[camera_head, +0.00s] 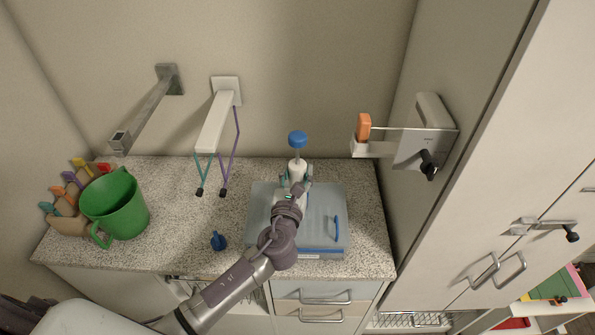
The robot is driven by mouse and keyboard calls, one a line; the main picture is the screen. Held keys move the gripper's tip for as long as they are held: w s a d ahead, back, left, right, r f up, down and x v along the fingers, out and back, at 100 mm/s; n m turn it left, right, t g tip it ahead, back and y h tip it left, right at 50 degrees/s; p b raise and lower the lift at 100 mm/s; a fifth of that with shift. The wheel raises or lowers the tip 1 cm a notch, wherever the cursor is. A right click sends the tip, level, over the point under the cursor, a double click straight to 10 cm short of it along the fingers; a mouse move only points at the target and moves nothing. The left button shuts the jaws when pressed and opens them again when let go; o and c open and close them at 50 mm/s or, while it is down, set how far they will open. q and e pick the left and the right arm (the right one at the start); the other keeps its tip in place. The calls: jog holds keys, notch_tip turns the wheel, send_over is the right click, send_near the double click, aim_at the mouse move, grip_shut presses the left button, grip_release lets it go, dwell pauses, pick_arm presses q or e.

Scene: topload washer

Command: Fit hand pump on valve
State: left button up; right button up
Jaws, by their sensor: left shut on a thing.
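A hand pump with a white body and a blue knob (298,138) stands roughly upright over the back part of a grey-blue flat case on the counter. My left gripper (295,182) is shut on the pump's white body, and its fingers and wrist hide the pump's lower end. I cannot tell whether the pump touches the case. A small blue fitting (218,241), perhaps the valve, stands on the speckled counter to the left of the case, apart from the pump. My right gripper is not in view.
The case (262,222) has a blue handle on its right side. A green mug (115,205) and a holder with colored items (68,212) stand at the left. Wall arms (213,125) hang over the counter, one with cords. A bracket with an orange piece (364,127) juts from the right.

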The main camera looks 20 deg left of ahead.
pick_arm(q)
jog(key=shift+f+b, duration=0.4)
jog(key=shift+f, duration=0.15)
jog(key=o, duration=1.4)
jog(key=s, duration=0.4)
jog(key=s+d, duration=0.1)
jog(key=s, duration=0.7)
jog(key=shift+d, duration=0.2)
